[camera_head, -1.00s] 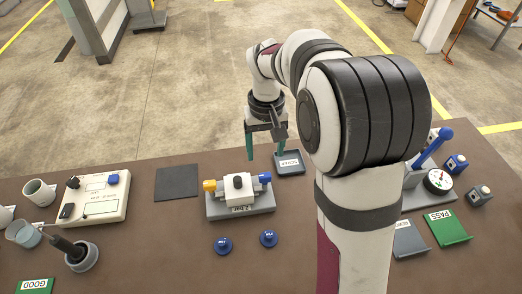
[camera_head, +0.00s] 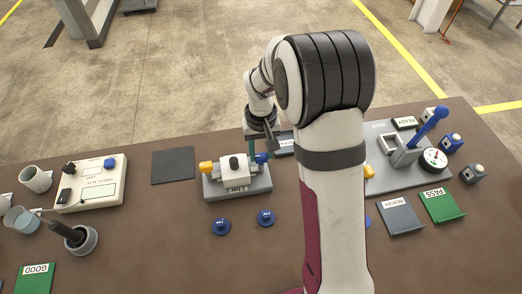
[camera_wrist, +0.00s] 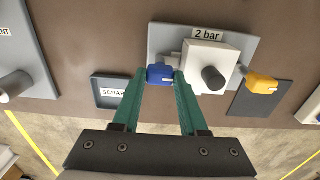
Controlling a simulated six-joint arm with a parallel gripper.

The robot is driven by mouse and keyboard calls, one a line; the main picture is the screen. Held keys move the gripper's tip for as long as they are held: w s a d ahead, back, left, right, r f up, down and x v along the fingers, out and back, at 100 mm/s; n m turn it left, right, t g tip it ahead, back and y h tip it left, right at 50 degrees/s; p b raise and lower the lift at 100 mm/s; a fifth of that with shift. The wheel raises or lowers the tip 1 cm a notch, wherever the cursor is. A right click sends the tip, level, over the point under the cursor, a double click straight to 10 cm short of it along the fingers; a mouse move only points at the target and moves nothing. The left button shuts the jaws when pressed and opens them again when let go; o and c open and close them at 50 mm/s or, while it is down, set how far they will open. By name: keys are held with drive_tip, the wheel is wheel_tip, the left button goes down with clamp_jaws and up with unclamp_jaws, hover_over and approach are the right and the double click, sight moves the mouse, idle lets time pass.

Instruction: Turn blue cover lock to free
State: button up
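The blue cover lock (camera_wrist: 160,73) is a small blue block on the side of a grey fixture (camera_head: 240,190) labelled "2 bar". It also shows in the head view (camera_head: 261,158), partly behind my gripper. My gripper (camera_wrist: 160,72) has its two green fingers on either side of the blue lock, with the tips close to its sides. The fingers are spread; I cannot tell whether they touch it. A white block with a dark round knob (camera_wrist: 211,79) stands mid-fixture, and a yellow piece (camera_wrist: 262,83) is on its other side.
A dark tray labelled SCRAP (camera_wrist: 105,89) lies beside the fixture. Two blue knobs (camera_head: 221,226) (camera_head: 265,217) lie in front. A dark mat (camera_head: 172,166) is to the left. A gauge station with a blue lever (camera_head: 428,125) is to the right.

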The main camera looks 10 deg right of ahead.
clamp_jaws()
drive_tip(key=shift+m, duration=0.3)
drive_tip(key=m, duration=0.3)
drive_tip(key=shift+m, duration=0.3)
drive_tip(key=m, duration=0.3)
drive_tip(key=shift+m, duration=0.3)
drive_tip(key=m, duration=0.5)
drive_tip(key=shift+m, duration=2.5)
